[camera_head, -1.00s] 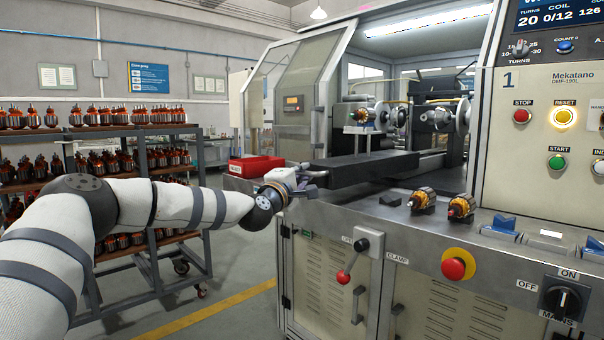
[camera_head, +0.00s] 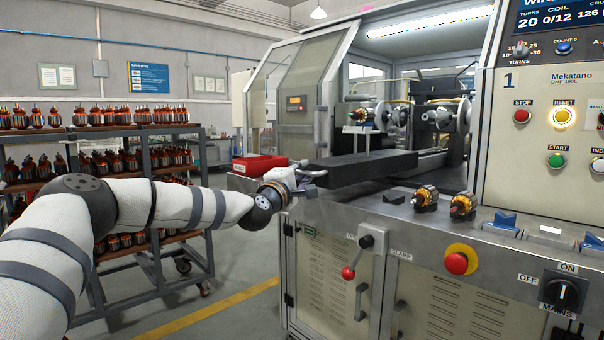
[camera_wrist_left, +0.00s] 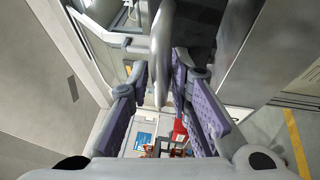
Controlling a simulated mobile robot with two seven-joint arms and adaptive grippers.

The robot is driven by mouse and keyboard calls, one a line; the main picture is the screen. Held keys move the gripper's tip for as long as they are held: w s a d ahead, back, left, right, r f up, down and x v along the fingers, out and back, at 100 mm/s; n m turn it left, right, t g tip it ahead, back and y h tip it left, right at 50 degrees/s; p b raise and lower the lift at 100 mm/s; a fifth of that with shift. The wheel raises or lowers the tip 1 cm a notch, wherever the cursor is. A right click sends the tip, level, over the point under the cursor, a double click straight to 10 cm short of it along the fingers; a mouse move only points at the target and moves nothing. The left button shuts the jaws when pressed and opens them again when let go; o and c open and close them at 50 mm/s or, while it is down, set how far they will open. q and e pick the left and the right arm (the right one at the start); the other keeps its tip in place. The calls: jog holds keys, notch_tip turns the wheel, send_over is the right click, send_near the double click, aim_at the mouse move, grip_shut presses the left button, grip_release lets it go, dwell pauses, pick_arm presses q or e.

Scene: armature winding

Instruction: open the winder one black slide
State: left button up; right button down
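The black slide (camera_head: 362,170) is a long dark block on the front of the winder, under the bright window of the machine. My left gripper (camera_head: 312,178) is at its left end. In the left wrist view the gripper (camera_wrist_left: 160,85) has its two purple-padded fingers on either side of a rounded grey handle (camera_wrist_left: 162,55). A narrow gap appears beside the handle, so the fingers look open around it. Contact is hard to judge. The dark end of the slide (camera_wrist_left: 198,20) shows behind the handle. My right gripper is not in view.
A red bin (camera_head: 258,165) stands just behind my left gripper. Two copper-wound armatures (camera_head: 426,199) sit on the machine ledge to the right. A red-knobbed clamp lever (camera_head: 348,273) hangs below on the front. A rack of armatures (camera_head: 140,180) stands at the left.

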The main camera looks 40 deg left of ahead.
pick_arm(q)
jog(key=v, duration=1.2)
